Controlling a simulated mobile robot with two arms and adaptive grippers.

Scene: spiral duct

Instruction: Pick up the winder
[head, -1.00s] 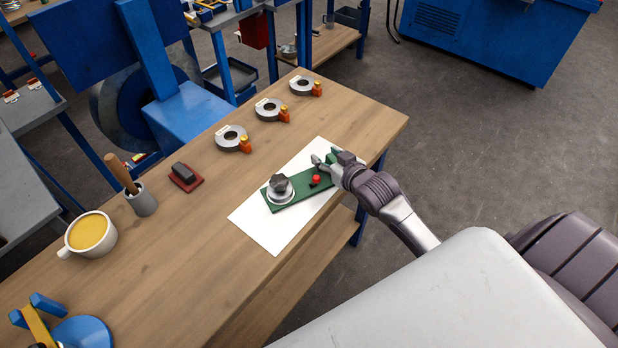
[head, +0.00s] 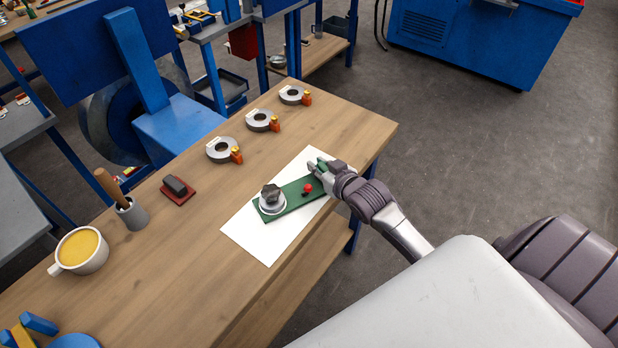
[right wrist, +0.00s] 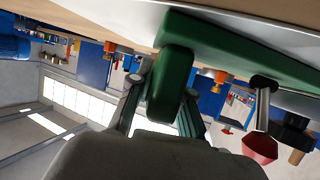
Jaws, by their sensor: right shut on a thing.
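The winder is a green flat plate (head: 292,199) with a round silver base, a dark knob (head: 270,192) and a small red ball at its side. It is over the white sheet (head: 262,236) on the wooden bench. My right gripper (head: 320,167) is at the winder's far right end and shut on it. In the right wrist view, its fingers (right wrist: 160,108) are on either side of the winder's rounded green end (right wrist: 171,84). I cannot tell whether the winder touches the sheet. My left gripper is not in view.
Several grey rings with orange-red fittings (head: 263,120) line the far side of the bench. A dark block on a red pad (head: 178,190), a grey pot with a wooden handle (head: 132,213) and a yellow-filled mug (head: 82,250) stand at left. Bench wood between them is clear.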

